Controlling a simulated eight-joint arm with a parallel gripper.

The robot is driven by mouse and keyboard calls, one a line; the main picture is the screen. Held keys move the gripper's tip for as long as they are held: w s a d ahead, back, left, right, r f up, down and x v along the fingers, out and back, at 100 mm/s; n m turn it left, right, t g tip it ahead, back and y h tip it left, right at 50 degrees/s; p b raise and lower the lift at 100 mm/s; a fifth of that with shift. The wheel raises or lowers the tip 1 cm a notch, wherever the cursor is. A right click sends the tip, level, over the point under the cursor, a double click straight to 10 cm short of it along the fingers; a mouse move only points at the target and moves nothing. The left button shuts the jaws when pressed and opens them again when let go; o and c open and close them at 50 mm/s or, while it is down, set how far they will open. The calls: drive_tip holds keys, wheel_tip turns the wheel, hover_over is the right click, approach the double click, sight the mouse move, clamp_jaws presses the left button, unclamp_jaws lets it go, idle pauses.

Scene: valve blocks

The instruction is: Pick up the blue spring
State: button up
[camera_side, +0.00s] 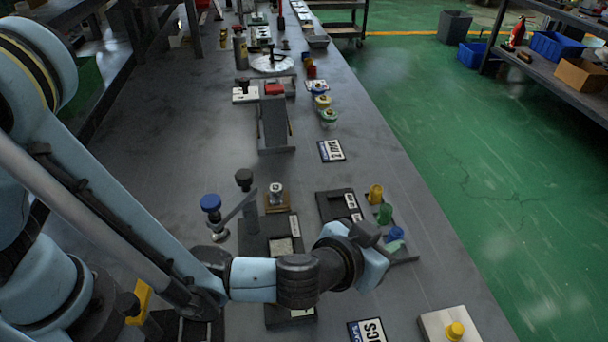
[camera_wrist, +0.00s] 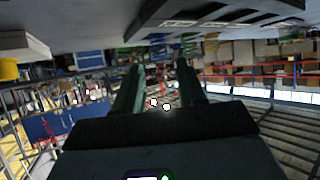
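The blue spring (camera_side: 396,233) is a small upright piece near the table's right edge in the side view, the nearest in a short row with a green one (camera_side: 385,214) and a yellow one (camera_side: 376,193). My gripper (camera_side: 402,252) is just on the near side of it in that view; I cannot tell whether they touch. In the wrist view my gripper (camera_wrist: 158,68) has its two dark fingers apart, with only the background room between them.
A black tray (camera_side: 326,208) lies left of the row. A blue-knobbed valve (camera_side: 210,203) stands further left. A white box with a yellow button (camera_side: 454,330) is at the near right. Further back are a grey upright block (camera_side: 273,123) and small spools (camera_side: 328,117).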

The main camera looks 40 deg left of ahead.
sight(394, 234)
drive_tip(key=x, duration=0.5)
clamp_jaws()
drive_tip(key=shift+r, duration=0.1)
